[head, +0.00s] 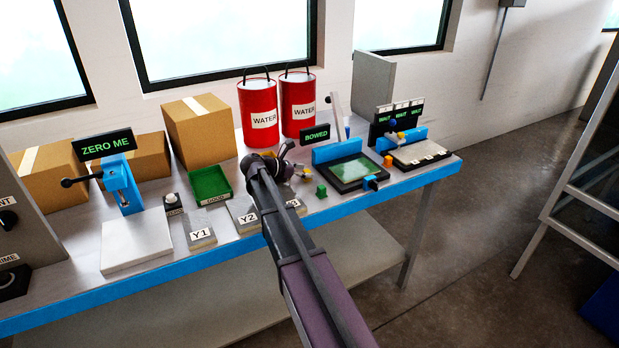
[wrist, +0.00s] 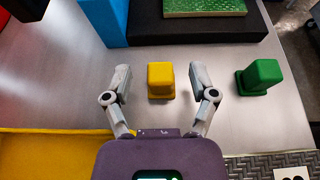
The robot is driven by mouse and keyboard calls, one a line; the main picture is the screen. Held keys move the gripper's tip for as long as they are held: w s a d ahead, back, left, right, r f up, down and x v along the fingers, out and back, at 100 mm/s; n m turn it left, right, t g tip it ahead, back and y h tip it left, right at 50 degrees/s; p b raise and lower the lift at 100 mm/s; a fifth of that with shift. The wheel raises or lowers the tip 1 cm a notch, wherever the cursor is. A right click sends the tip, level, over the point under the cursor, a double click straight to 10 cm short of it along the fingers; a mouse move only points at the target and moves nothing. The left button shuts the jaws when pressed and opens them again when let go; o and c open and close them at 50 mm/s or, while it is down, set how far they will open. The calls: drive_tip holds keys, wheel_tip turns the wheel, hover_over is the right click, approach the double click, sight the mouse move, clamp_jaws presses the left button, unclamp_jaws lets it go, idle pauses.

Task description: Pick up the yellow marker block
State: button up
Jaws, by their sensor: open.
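The yellow marker block (wrist: 160,79) stands upright on the grey metal bench in the wrist view. It lies between the two fingers of my gripper (wrist: 160,80), with a clear gap on each side. My gripper is open and holds nothing. In the head view my gripper (head: 287,163) is low over the middle of the bench, and my arm and fingers largely hide the yellow block there.
A green block (wrist: 260,76) stands just right of my right finger; it also shows in the head view (head: 321,190). A black-framed green plate (head: 350,170) lies beyond. A yellow surface (wrist: 50,155) is at lower left. Red water drums (head: 258,115) stand behind.

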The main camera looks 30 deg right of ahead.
sight(304, 171)
drive_tip(key=shift+c, duration=0.2)
idle(0.3)
drive_tip(key=c, duration=0.9)
drive_tip(key=shift+r, duration=0.15)
wheel_tip(304, 171, up, 3)
drive_tip(key=p, duration=0.3)
drive_tip(key=s+d, duration=0.3)
drive_tip(key=s, duration=0.1)
drive_tip(key=s+d+r+p, duration=0.1)
drive_tip(key=s+d, duration=0.2)
drive_tip(key=s+d+p, duration=0.1)
drive_tip(key=s+d, duration=0.2)
drive_tip(key=s, duration=0.1)
drive_tip(key=shift+s+r, duration=0.3)
drive_tip(key=shift+s, duration=0.05)
drive_tip(key=shift+s+d, duration=0.4)
drive_tip(key=shift+s, duration=0.05)
